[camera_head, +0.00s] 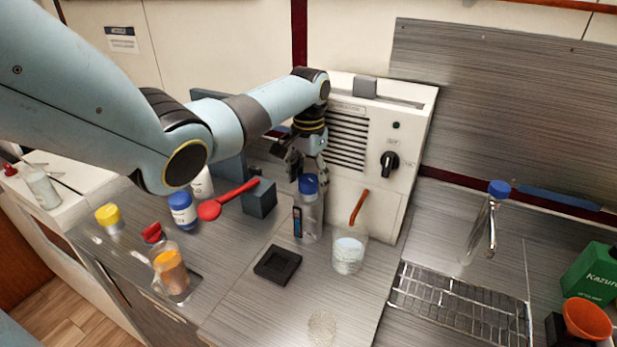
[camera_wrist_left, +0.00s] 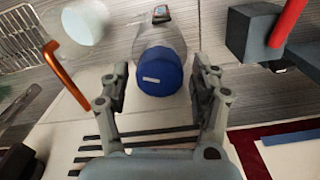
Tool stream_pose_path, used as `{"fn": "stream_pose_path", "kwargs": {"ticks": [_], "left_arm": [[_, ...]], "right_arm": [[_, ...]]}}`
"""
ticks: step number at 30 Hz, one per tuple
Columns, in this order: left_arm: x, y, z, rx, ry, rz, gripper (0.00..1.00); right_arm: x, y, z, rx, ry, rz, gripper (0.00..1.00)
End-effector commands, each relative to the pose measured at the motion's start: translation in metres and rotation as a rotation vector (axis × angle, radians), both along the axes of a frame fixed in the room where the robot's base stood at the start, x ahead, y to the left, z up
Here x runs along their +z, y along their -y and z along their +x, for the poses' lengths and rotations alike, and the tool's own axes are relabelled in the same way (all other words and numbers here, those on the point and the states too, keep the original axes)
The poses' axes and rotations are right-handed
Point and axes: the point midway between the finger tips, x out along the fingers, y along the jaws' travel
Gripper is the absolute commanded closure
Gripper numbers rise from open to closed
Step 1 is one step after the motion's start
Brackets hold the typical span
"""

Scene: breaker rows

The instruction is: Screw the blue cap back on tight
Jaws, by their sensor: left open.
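The blue cap (camera_head: 308,184) sits on the neck of a clear bottle (camera_head: 308,220), which stands upright on the counter in front of the white machine. My left gripper (camera_head: 306,170) points down at the cap, its fingers open. In the left wrist view the cap (camera_wrist_left: 160,73) shows between the two spread fingers (camera_wrist_left: 158,88) with gaps on both sides, and the clear bottle (camera_wrist_left: 158,35) is behind it. How tightly the cap sits on the thread cannot be seen. My right gripper is not in view.
A black square holder (camera_head: 278,264) lies in front. A red spoon (camera_head: 228,200) and grey block (camera_head: 261,199) are to the left. The white machine (camera_head: 378,150) stands close behind.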

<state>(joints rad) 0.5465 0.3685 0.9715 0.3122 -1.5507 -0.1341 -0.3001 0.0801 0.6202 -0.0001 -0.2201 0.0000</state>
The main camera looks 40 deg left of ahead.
Motion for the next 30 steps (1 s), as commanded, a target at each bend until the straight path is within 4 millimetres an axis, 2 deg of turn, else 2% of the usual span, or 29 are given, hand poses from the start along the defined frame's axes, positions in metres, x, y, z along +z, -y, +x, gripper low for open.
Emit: {"fn": "stream_pose_path", "kwargs": {"ticks": [2,5,24,27,30], "left_arm": [[0.0000,0.0002,0.0000,0.025,0.000,0.000,0.37],[-0.0001,0.0003,0.0000,0.150,0.000,0.000,0.37],[-0.0002,0.0004,-0.0001,1.372,0.000,0.000,0.37],[-0.0002,0.0004,-0.0001,1.516,0.000,0.000,0.37],[-0.0001,0.0004,-0.0001,1.590,0.000,0.000,0.37]], "right_arm": [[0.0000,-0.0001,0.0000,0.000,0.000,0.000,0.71],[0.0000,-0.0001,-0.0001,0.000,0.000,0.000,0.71],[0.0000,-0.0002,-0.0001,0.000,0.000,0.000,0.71],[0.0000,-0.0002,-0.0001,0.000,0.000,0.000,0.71],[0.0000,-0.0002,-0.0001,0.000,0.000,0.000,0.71]]}}
